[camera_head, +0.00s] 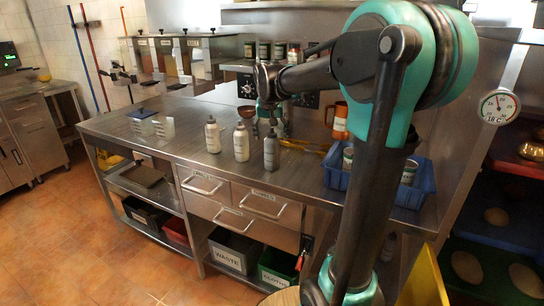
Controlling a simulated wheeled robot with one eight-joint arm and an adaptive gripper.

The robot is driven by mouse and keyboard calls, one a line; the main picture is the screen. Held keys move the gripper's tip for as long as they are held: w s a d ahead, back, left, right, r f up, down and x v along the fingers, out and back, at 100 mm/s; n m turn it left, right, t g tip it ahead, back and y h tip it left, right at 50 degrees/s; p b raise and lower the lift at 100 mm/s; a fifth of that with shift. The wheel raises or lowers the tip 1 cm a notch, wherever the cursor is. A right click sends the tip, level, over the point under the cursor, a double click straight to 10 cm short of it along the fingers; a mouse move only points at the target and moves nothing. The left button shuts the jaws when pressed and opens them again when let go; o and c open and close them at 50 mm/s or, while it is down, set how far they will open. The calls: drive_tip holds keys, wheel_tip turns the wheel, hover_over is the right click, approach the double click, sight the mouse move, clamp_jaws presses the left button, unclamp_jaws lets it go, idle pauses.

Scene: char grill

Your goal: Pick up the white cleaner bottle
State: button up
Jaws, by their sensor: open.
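Three upright bottles stand on the steel counter (183,112). The middle one (241,143) looks whitest. The left one (212,136) is pale with a dark top, and the right one (271,151) is greyer. Their labels are too small to read, so I cannot tell for certain which is the cleaner. My gripper (270,127) points down over the counter, behind the middle and right bottles in the picture. It is open and holds no bottle. The right bottle's top partly overlaps the fingers, and I cannot tell how close they are.
A blue crate (336,178) with cans stands right of the bottles. Clear containers (151,125) stand left. Drawers (238,212) and bins are below. Bare counter lies left of the bottles.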

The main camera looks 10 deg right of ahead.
drive_tip(key=shift+w+x, duration=0.15)
drive_tip(key=shift+x, duration=1.45)
drive_tip(key=shift+w+x, duration=0.15)
drive_tip(key=shift+x, duration=1.45)
drive_tip(key=shift+d+r, duration=0.15)
drive_tip(key=shift+d, duration=0.05)
drive_tip(key=shift+c, duration=0.5)
drive_tip(key=c, duration=1.5)
drive_tip(key=shift+r, duration=0.1)
drive_tip(key=shift+c, duration=0.2)
